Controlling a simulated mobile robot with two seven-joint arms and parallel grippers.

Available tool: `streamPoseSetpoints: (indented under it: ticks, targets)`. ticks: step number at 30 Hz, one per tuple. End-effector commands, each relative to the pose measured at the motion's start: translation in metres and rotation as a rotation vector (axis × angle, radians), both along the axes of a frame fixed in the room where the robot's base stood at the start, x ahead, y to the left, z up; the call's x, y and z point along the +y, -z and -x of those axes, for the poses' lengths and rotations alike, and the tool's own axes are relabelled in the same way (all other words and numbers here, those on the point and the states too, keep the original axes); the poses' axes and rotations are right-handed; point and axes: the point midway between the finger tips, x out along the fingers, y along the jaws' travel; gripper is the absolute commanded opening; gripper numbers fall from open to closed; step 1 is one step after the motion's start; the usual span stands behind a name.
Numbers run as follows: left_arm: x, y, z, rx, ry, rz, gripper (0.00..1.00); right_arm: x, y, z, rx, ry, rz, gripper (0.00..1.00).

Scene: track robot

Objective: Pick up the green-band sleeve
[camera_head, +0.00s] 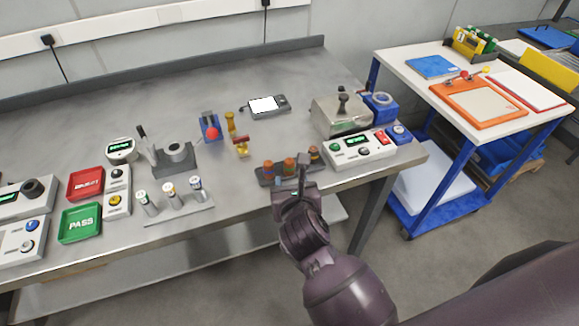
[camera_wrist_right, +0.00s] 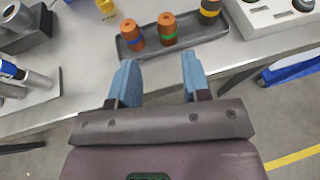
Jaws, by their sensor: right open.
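The green-band sleeve (camera_wrist_right: 167,27) is a copper-brown cylinder with a green ring, standing upright in the middle of a dark grey tray (camera_wrist_right: 216,46). In the head view the sleeve (camera_head: 289,164) stands near the bench's front edge. A blue-band sleeve (camera_wrist_right: 132,35) stands to its left and a yellow-band sleeve (camera_wrist_right: 209,11) to its right in the wrist view. My right gripper (camera_wrist_right: 157,76) is open and empty, with its blue fingers apart, short of the tray on its front side. It also shows in the head view (camera_head: 291,181). My left gripper is not in view.
A control box (camera_head: 358,148) with a green display stands right of the tray. A rack of small cylinders (camera_head: 180,207) stands to the left. A yellow-and-red piece (camera_head: 241,148) and a blue-based red-knob lever (camera_head: 210,127) are behind. Bare bench lies left of the tray.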

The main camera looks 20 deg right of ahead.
Motion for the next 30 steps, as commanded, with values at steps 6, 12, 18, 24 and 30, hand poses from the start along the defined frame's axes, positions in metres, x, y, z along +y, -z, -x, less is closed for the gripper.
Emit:
streamPoseSetpoints:
  ticks: [6, 12, 18, 24, 30]
  targets:
    - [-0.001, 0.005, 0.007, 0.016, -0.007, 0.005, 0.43, -0.004, 0.01, -0.008, 0.025, 0.035, -0.048, 0.44]
    - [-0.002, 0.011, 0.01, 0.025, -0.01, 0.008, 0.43, -0.009, 0.021, -0.034, 0.022, 0.033, -0.046, 0.44]
    - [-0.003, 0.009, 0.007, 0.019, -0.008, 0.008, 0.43, -0.013, 0.026, -0.048, 0.022, 0.034, -0.046, 0.44]
    - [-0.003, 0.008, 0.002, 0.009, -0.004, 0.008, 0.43, -0.018, 0.033, -0.064, 0.022, 0.034, -0.042, 0.44]
    - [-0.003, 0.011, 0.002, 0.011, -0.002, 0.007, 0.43, -0.023, 0.043, -0.087, 0.023, 0.033, -0.045, 0.44]
